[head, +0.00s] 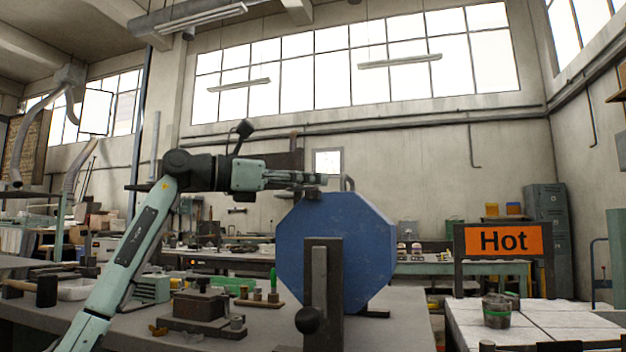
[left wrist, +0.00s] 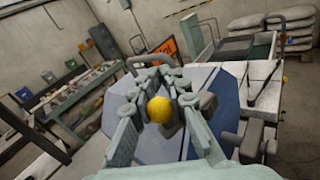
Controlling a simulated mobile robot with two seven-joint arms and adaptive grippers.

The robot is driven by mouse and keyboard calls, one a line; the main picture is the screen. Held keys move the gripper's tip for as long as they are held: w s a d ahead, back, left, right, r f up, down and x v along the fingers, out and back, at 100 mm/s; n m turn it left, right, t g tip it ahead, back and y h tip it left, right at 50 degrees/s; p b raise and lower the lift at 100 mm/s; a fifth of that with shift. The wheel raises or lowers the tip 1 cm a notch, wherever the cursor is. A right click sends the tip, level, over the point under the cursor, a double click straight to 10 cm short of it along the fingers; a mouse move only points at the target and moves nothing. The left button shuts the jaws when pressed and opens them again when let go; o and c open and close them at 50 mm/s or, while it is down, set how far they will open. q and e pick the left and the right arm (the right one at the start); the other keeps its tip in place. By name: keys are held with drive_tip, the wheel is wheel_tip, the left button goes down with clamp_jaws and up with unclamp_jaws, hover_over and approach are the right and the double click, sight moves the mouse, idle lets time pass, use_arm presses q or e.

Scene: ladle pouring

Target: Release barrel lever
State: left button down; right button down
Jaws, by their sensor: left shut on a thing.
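The blue eight-sided barrel (head: 350,240) stands upright on the grey bench, behind a dark upright post (head: 322,258) with a slot. My left gripper (head: 318,179) reaches in from the left at the barrel's upper left edge. In the left wrist view my left gripper (left wrist: 158,78) is closed around a yellow ball knob (left wrist: 159,110), which sits between its fingers. The barrel (left wrist: 222,95) shows behind the fingers there. The knob's stem is hidden, so I cannot tell how the lever is turned. My right gripper is not in view.
A black ball handle (head: 308,320) juts out low beside the post. An orange Hot sign (head: 498,241) stands at the right, near a small bucket (head: 496,312) on a pale table. A mould block (head: 205,308) and a hammer (head: 46,290) lie on the bench at left.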

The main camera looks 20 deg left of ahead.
use_arm(q)
drive_tip(key=n+t+y, duration=0.1)
drive_tip(key=t+y, duration=0.1)
drive_tip(key=a+n+t+y, duration=0.1)
drive_tip(key=n, duration=0.1)
drive_tip(key=shift+s+t+y, duration=0.2)
drive_tip(key=shift+t+y, duration=0.2)
drive_tip(key=c, duration=1.6)
unclamp_jaws()
drive_tip(key=v, duration=1.2)
drive_tip(key=shift+s, duration=0.1)
